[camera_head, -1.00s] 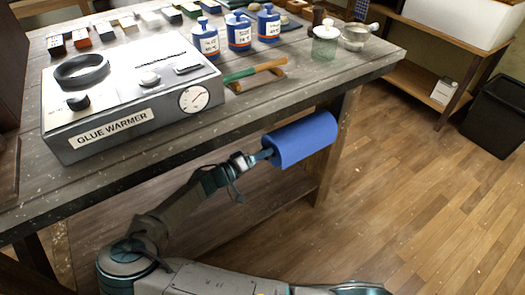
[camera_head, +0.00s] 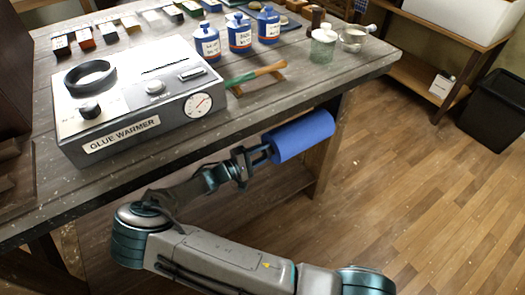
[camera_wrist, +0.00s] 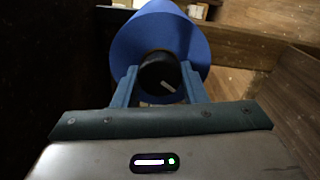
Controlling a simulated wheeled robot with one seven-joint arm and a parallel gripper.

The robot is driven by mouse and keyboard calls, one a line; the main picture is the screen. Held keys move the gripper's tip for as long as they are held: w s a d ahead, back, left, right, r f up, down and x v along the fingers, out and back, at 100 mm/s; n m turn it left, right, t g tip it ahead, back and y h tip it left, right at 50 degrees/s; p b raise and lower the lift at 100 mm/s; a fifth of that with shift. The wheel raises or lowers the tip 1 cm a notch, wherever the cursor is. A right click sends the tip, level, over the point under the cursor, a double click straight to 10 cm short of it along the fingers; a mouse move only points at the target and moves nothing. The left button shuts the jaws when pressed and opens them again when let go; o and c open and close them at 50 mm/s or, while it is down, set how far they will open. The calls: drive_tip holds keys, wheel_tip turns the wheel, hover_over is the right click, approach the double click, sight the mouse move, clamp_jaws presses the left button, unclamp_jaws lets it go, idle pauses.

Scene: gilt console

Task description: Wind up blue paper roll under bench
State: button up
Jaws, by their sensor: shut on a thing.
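The blue paper roll (camera_head: 302,136) is mounted lengthwise under the front edge of the bench (camera_head: 215,118), near its right end. In the wrist view the roll (camera_wrist: 187,30) faces me end-on, with a dark round knob (camera_wrist: 160,74) with a pale mark at its centre. My gripper (camera_head: 264,153) is at the left end of the roll. In the wrist view the fingers of my gripper (camera_wrist: 160,88) lie on either side of the knob and are shut on it. Part of the knob's lower side is hidden by my gripper.
On the bench top stand a grey glue warmer (camera_head: 140,105), blue bottles (camera_head: 240,35), a green-and-wood tool (camera_head: 255,75) and a glass jar (camera_head: 322,45). A bench leg (camera_head: 326,150) stands close to the roll.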

drive_tip(key=shift+n, duration=0.4)
drive_tip(key=o, duration=1)
drive_tip(key=shift+c, duration=0.2)
drive_tip(key=v, duration=1.4)
drive_tip(key=shift+d, duration=0.1)
